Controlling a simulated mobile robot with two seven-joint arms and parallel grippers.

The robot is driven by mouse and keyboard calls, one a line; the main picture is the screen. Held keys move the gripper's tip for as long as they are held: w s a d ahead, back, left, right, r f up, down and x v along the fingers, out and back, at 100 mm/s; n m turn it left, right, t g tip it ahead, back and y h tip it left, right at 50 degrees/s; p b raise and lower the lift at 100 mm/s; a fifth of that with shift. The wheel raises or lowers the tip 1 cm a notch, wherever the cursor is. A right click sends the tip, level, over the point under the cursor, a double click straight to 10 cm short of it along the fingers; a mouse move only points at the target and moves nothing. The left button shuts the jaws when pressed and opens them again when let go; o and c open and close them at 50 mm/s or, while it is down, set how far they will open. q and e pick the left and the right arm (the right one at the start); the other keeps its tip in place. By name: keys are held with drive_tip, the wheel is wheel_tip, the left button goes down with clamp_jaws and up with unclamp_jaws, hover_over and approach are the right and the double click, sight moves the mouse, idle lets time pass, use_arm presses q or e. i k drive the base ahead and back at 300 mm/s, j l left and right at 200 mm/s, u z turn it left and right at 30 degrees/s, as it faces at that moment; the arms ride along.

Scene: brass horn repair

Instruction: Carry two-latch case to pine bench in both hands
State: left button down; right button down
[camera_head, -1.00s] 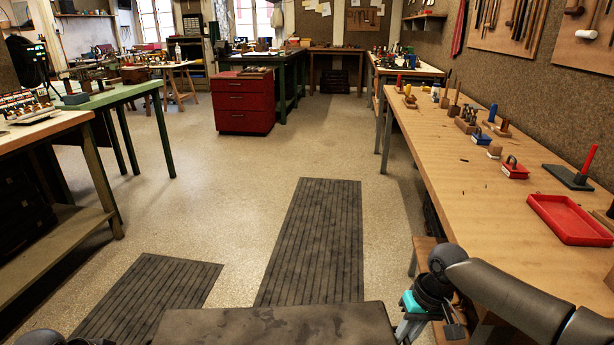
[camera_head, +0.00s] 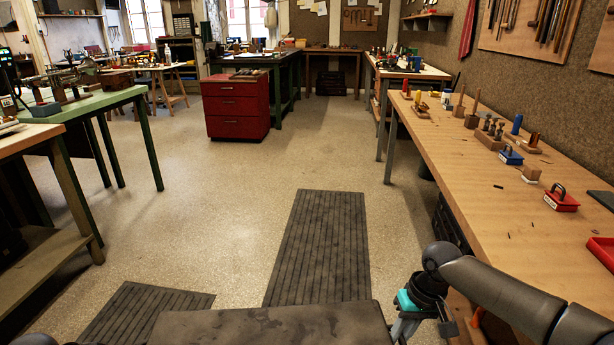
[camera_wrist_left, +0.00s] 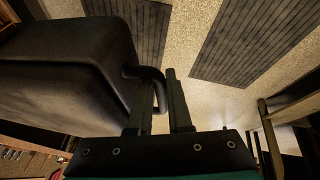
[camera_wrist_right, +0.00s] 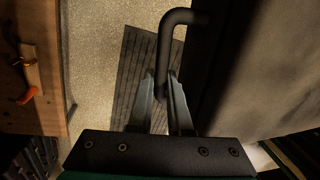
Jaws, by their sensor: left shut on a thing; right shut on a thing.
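The two-latch case (camera_head: 270,326) is a dark, scuffed box whose flat top fills the bottom middle of the head view. Its latches do not show. In the left wrist view the case (camera_wrist_left: 60,75) is at left, and my left gripper (camera_wrist_left: 162,95) is shut on its black side handle (camera_wrist_left: 155,75). In the right wrist view the case (camera_wrist_right: 255,70) is at right, and my right gripper (camera_wrist_right: 160,98) is shut on the other bent handle (camera_wrist_right: 166,45). The case is held level in front of me. A long light-wood bench (camera_head: 455,160), possibly the pine bench, runs along the right wall.
Open floor (camera_head: 250,200) lies ahead, with a dark slatted mat (camera_head: 318,245) and another (camera_head: 145,312) on it. A red drawer cabinet (camera_head: 236,108) stands ahead, beside a dark green bench. A green table (camera_head: 90,103) is at left. Tools and a red tray (camera_head: 604,250) occupy the right bench.

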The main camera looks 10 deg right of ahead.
sight(522, 233)
drive_tip(key=i, duration=2.15)
drive_tip(key=i+z, duration=0.15)
drive_tip(key=i, duration=0.45)
drive_tip(key=z, duration=3.1)
